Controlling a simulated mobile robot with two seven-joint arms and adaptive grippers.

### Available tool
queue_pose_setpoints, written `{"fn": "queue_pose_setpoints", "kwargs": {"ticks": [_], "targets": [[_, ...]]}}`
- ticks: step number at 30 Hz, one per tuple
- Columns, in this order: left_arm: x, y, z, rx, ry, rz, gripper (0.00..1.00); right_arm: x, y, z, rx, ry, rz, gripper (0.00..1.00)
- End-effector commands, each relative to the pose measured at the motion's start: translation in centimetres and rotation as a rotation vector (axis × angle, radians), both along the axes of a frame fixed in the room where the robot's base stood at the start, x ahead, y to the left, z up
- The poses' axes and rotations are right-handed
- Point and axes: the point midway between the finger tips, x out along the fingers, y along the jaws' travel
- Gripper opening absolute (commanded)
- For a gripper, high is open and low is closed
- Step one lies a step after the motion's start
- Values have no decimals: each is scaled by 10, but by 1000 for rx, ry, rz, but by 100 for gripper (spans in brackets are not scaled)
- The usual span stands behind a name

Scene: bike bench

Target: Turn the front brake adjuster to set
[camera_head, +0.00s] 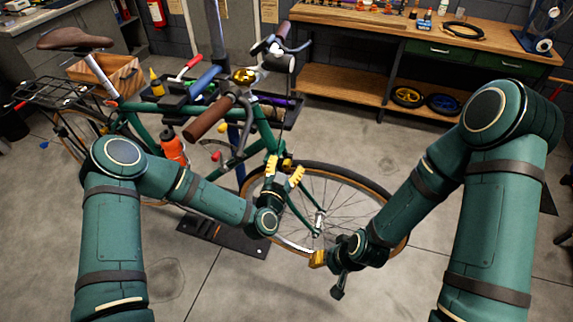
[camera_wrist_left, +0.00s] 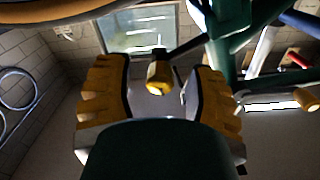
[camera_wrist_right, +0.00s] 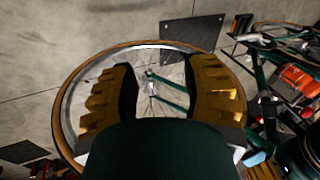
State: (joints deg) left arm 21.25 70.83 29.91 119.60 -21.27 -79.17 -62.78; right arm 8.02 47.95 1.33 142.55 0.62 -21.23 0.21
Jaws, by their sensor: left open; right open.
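The front brake adjuster appears to be the small gold barrel (camera_wrist_left: 158,77) in the left wrist view, between the fingers of my left gripper (camera_wrist_left: 158,95). A gap shows on both sides of it. In the head view my left gripper (camera_head: 284,171) is open at the top of the front wheel (camera_head: 343,170), by the fork. The adjuster is hard to make out there. My right gripper (camera_head: 328,274) is open and empty beside the lower edge of the wheel. The right wrist view shows the wheel and fork beyond its fingers (camera_wrist_right: 163,95).
The green bike (camera_head: 135,118) stands clamped on a stand with a dark base plate (camera_head: 225,238). An orange bottle (camera_head: 172,146) hangs on its frame. A wooden workbench (camera_head: 375,30) stands behind. The floor at front centre is clear.

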Motion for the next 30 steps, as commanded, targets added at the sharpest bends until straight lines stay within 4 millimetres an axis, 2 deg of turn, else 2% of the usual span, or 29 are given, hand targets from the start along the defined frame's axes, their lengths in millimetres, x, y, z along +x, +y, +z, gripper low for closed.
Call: {"fn": "queue_pose_setpoints", "kwargs": {"ticks": [11,14,16,30], "targets": [[5,-2,0,0,1,0,55,0,0,0,0,0,0,47],[5,-2,0,0,1,0,26,0,0,0,0,0,0,47],[5,-2,0,0,1,0,1,0,0,0,0,0,0,47],[5,-1,-2,-60,20,1,0,0,0,-8,-1,0,0,47]]}}
